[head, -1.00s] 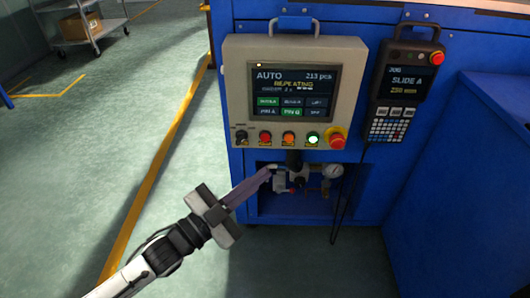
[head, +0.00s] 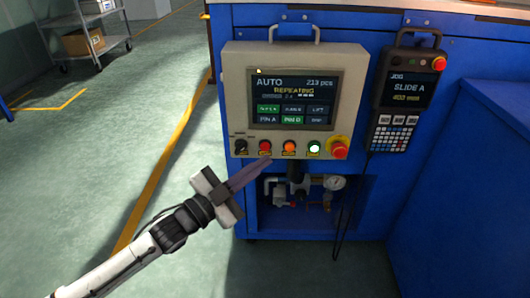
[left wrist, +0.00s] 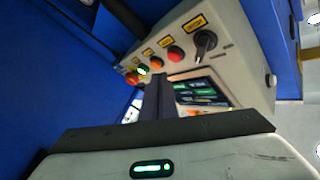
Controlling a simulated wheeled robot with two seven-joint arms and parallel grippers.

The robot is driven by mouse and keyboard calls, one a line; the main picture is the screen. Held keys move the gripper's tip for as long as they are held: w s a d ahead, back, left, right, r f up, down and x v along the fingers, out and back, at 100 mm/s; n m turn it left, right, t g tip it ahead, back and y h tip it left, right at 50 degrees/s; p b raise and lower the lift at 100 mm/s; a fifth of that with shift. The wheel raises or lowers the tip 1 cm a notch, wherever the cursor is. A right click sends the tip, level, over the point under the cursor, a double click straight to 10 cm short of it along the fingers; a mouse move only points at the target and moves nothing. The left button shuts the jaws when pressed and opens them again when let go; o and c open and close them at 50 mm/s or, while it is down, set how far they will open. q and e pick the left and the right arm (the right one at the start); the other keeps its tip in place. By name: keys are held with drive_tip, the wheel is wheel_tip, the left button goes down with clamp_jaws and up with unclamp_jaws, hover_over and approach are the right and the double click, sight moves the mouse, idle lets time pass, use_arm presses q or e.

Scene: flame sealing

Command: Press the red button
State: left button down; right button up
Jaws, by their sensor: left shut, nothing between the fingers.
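The control box (head: 232,100) on the blue cabinet has a row of controls under its screen. The small red button (head: 264,146) is second from the left, between a black selector knob (head: 240,146) and an orange button (head: 289,146). My left gripper (head: 267,161) is shut and empty, its tips just below the red button in the head view; I cannot tell whether they touch the box. In the left wrist view the red button (left wrist: 175,54) shows uncovered beyond the shut fingers (left wrist: 161,80). My right gripper is not in view.
A lit green button (head: 314,147) and a larger red mushroom button on a yellow base (head: 338,150) sit farther right. A pendant (head: 405,95) hangs right of the box. A recess with a gauge (head: 335,183) and valves lies below. Open floor is at left.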

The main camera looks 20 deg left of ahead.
sight(265, 147)
use_arm(q)
drive_tip(key=shift+w+a, duration=0.25)
drive_tip(key=shift+w, duration=0.6)
idle(1.5)
drive_tip(key=shift+w+a, duration=0.1)
drive_tip(key=shift+w, duration=0.2)
